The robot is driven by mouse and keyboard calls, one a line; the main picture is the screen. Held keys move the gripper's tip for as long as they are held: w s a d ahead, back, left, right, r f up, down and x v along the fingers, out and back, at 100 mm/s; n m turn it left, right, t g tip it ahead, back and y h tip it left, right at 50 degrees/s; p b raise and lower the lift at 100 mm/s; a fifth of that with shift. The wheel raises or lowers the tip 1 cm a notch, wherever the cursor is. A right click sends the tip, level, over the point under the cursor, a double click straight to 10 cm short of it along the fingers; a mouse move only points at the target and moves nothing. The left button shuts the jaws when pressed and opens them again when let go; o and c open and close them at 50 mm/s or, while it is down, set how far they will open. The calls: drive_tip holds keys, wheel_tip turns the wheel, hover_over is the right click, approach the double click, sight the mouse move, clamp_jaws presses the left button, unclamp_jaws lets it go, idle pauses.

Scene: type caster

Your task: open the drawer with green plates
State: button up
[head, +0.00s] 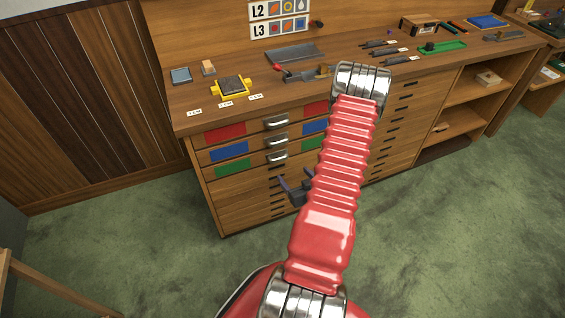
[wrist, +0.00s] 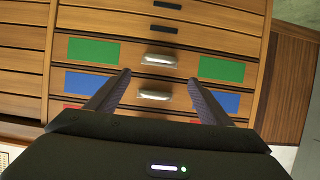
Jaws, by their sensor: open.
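The wooden cabinet has a drawer with green plates (head: 233,168), the third down, below the blue and red ones. Its silver handle (head: 278,157) is in the middle of its front, and the drawer looks shut. In the wrist view the picture is upside down: the green-plated drawer's handle (wrist: 159,60) lies just beyond my fingertips, centred between them. My gripper (wrist: 159,78) is open and empty. In the head view my dark gripper (head: 296,185) is in front of the cabinet, a little below the green drawer's handle; my red arm hides part of the right-hand plates.
The drawers with blue plates (head: 230,151) and red plates (head: 225,132) are above, each with a silver handle. Plain drawers with dark slots lie below. The worktop (head: 190,122) holds tools and a yellow-framed block (head: 231,88). Open shelves (head: 470,90) stand at right. The green floor in front is clear.

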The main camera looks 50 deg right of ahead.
sight(280, 159)
drive_tip(key=x, duration=1.3)
drive_tip(key=shift+w+f, duration=0.1)
drive_tip(key=shift+c, duration=0.3)
